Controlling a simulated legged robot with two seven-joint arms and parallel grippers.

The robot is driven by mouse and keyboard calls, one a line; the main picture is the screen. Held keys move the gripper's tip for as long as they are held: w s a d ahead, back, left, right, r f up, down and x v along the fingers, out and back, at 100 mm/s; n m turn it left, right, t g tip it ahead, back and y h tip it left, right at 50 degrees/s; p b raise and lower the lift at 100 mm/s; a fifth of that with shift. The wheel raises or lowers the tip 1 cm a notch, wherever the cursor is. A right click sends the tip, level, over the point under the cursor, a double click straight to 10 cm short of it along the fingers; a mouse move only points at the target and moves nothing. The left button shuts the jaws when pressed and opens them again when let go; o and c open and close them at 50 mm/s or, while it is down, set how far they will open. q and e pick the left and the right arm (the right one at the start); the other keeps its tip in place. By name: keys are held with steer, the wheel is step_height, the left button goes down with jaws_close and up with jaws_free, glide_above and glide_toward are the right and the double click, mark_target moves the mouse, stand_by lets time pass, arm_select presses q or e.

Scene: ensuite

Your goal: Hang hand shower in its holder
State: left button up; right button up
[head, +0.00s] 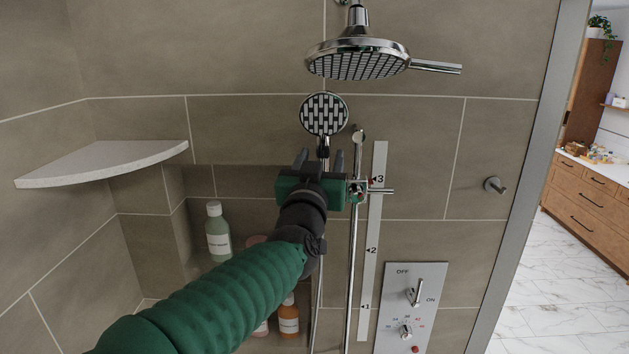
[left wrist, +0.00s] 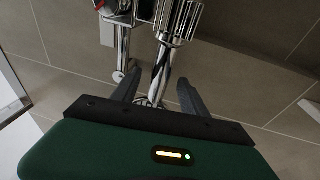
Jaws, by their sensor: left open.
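The chrome hand shower has its round head (head: 324,114) facing out, upright above my left gripper (head: 318,160). In the left wrist view, its chrome neck and ribbed handle (left wrist: 178,20) run between the two fingers of my left gripper (left wrist: 158,92). The fingers are open around it. The chrome holder (head: 357,190) sits on the vertical rail just right of the gripper, with a red pointer near mark 3. It also shows at the top of the left wrist view (left wrist: 112,8), close beside the handle. The gripper hides whether handle and holder meet. My right gripper is not in view.
A large overhead shower (head: 358,60) hangs above the hand shower. The scale strip (head: 372,240) and control panel (head: 410,310) are right of the rail. A corner shelf (head: 105,163) juts out at left. Bottles (head: 218,232) stand in a niche below. A wall knob (head: 494,185) is at right.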

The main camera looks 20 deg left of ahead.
arm_select(q)
steer(key=p+v, duration=1)
steer(key=v, duration=0.6)
step_height(320, 180, down, 34)
steer(key=d+m+g+h+b, duration=0.25)
steer(key=g+b, duration=0.55)
steer(key=b, duration=0.6)
steer(key=s+a+f+g+b, duration=0.1)
steer(key=s+f+g+b, duration=0.2)
steer(key=f, duration=0.6)
steer(key=s+a+f+g+b, duration=0.2)
steer(key=s+f+g+b, duration=0.1)
steer(key=s+f, duration=0.4)
steer(key=s+a+f+g+b, duration=0.2)
steer(key=s+f+b, duration=0.3)
steer(key=f, duration=0.6)
steer(key=shift+a+f+n+g, duration=0.15)
steer(key=shift+a+n+g, duration=0.1)
steer(key=shift+n+g, duration=0.3)
